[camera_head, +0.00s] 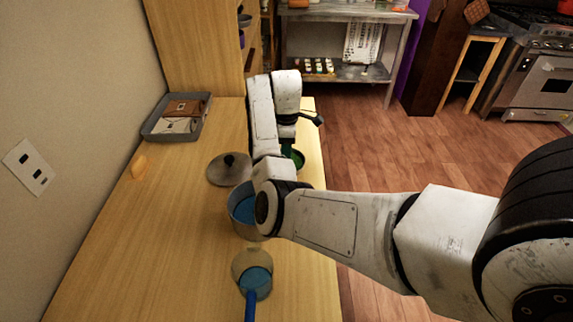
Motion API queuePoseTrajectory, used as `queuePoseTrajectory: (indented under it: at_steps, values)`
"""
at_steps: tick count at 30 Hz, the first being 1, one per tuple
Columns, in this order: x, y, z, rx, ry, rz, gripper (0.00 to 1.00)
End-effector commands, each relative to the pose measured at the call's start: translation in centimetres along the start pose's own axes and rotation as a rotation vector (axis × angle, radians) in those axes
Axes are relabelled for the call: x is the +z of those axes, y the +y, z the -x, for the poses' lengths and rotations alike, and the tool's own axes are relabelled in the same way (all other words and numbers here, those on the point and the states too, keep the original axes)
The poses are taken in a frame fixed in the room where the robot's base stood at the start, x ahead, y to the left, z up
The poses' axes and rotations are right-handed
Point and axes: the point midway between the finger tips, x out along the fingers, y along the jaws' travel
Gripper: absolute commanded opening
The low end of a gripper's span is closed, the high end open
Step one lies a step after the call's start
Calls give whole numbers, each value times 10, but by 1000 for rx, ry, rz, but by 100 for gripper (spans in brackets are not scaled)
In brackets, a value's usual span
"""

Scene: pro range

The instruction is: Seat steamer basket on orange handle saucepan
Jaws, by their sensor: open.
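I cannot make out an orange handle on any pan. A grey pot with a blue inside (243,212) stands mid-table, its right side hidden by my arm; I cannot tell whether it is the saucepan or the steamer basket. A small round vessel with a blue inside and a blue handle (250,308) is nearer the front. A green round thing (298,158) shows partly behind my arm. My gripper (314,120) is open near the table's right edge, beyond the green thing, partly hidden by my wrist. I see nothing held in it.
A grey lid with a dark knob (222,172) lies beside the pot. A small orange object (138,167) lies near the wall. A grey tray (150,129) with packets is at the back left. The left side of the wooden table (150,250) is clear.

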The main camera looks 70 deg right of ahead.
Motion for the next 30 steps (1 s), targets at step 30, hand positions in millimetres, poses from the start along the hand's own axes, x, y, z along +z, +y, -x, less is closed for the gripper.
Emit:
queuePoseTrajectory:
  at_steps: [30]
  values:
    - [0,0,-15,1,0,-1,15]
